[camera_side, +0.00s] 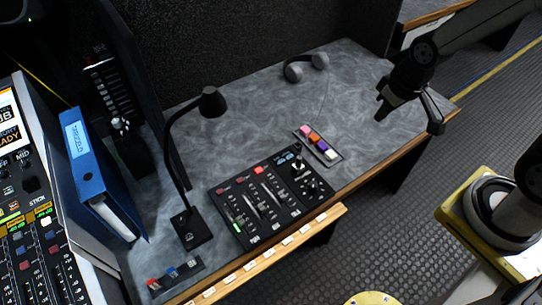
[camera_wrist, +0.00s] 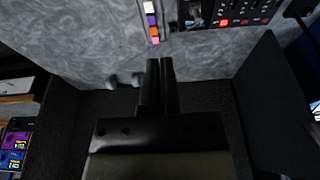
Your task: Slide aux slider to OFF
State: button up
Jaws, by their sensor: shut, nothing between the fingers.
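The black control panel (camera_side: 270,198) lies on the grey desk, with several slider tracks, dials, small buttons and white labels. One red button is lit near its top. The labels are too small to read, so I cannot tell which slider is aux or where it is set. In the wrist view, part of the panel (camera_wrist: 232,12) shows at the top edge, cut off by the frame. My gripper (camera_wrist: 160,63) is shut and empty, its two fingers side by side. In the side view, my gripper (camera_side: 383,112) is above the desk's right end, well apart from the panel.
A strip of coloured buttons (camera_side: 318,146) lies right of the panel. Headphones (camera_side: 294,71) rest at the back. A gooseneck lamp (camera_side: 172,150) arches left of the panel, near a blue binder (camera_side: 88,165). A small switch strip (camera_side: 175,276) lies at front left. The desk's right part is mostly clear.

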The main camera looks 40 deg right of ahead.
jog(key=o, duration=0.7)
jog(key=shift+w+a, duration=0.1)
jog(key=shift+w, duration=0.05)
jog(key=shift+c, duration=0.2)
jog(key=g, duration=0.3)
send_near(261, 207)
jog(key=shift+d+f, duration=0.2)
jog(key=shift+d, duration=0.2)
jog(key=shift+a+f, duration=0.35)
jog(key=shift+f, duration=0.05)
jog(key=shift+f, duration=3.85)
